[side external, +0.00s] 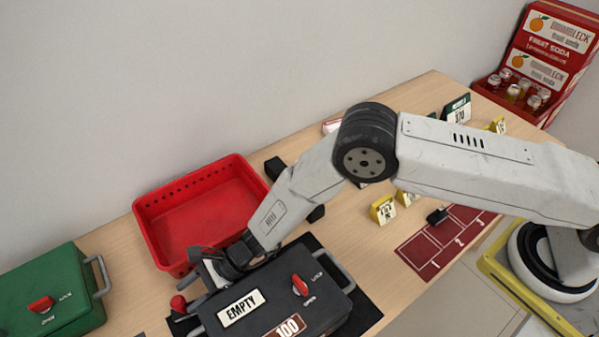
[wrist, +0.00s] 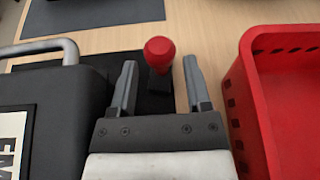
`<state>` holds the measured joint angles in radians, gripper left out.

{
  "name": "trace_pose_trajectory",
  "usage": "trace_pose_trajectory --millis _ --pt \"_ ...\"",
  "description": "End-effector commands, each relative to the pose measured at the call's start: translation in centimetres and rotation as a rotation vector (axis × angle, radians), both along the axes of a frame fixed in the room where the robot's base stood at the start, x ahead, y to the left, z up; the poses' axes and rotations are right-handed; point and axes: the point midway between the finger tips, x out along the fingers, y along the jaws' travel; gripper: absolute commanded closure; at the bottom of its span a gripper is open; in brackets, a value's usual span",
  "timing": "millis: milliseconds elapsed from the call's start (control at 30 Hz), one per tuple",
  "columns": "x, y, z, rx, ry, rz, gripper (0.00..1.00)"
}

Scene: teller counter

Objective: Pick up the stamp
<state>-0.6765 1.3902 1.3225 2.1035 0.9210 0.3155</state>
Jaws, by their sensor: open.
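The stamp has a round red knob (wrist: 159,50) on a dark base and stands upright on a black mat. In the side external view its red knob (side external: 178,302) shows left of the dark box, partly hidden by my gripper (side external: 193,287). In the wrist view my gripper (wrist: 160,66) is open, one finger on each side of the stamp, with the knob at about fingertip level. Nothing is held. I cannot tell whether a finger touches it.
A dark box marked EMPTY (side external: 272,305) with a grey handle (wrist: 42,48) stands close on one side of my gripper. A red basket (side external: 251,166) stands close on the other. A green box (side external: 70,290) is at the far left. Bare wood shows beyond the stamp.

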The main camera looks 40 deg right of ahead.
Motion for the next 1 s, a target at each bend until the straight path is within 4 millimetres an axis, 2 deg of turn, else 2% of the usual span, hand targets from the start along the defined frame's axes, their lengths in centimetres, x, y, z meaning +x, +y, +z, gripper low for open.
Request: trace_pose_trajectory --millis 200,400,1000 --pt "0.1 2.0 -0.8 0.0 0.0 0.001 0.38" --pt "0.2 3.0 -1.3 -0.001 0.0 -0.001 0.38" --pt "0.2 3.2 -1.3 0.0 0.0 -0.001 0.38"
